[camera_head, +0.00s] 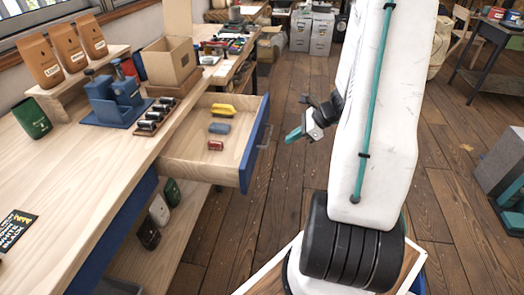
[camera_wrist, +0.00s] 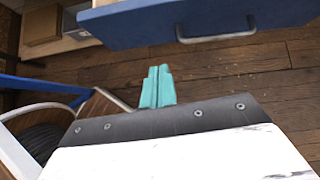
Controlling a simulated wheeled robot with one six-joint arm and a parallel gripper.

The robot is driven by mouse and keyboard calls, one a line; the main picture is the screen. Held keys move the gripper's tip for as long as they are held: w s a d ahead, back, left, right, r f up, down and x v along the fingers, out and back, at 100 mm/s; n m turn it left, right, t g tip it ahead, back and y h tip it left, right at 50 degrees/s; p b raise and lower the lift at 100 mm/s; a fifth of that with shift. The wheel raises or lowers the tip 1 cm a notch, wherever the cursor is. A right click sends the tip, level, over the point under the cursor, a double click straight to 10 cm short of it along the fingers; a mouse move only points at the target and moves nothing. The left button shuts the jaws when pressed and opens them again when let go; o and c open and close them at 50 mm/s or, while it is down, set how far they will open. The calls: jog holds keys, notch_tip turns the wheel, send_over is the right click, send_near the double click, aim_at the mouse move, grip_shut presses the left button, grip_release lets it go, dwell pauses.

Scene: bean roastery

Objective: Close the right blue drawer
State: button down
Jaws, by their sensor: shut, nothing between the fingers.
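The right blue drawer (camera_head: 250,143) is pulled out from the wooden workbench in the head view. Its front is blue with a metal bar handle (camera_head: 264,137). Inside lie a yellow item (camera_head: 236,111), a blue-grey item (camera_head: 219,128) and a red item (camera_head: 215,145). My gripper (camera_head: 292,135) is to the right of the drawer front, apart from the handle, with its teal fingers together and empty. In the wrist view the teal fingers of my gripper (camera_wrist: 158,86) point toward the blue drawer front (camera_wrist: 200,20), with its handle (camera_wrist: 217,36) up and to the right of the fingertips.
On the workbench (camera_head: 60,190) stand brown bags (camera_head: 68,46), an open cardboard box (camera_head: 170,60), a blue tool stand (camera_head: 115,100) and a green bag (camera_head: 31,117). Bags sit on the shelf below the drawer. The wooden floor (camera_head: 285,180) right of the drawer is clear. A grey box (camera_head: 505,160) stands at far right.

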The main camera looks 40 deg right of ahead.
jog(key=f, duration=0.1)
send_near(255, 155)
notch_tip(255, 155, down, 4)
jog(key=shift+w+a+f+m, duration=0.1)
jog(key=shift+w+a+m, duration=0.3)
jog(key=shift+w+a, duration=1)
jog(key=shift+w, duration=0.1)
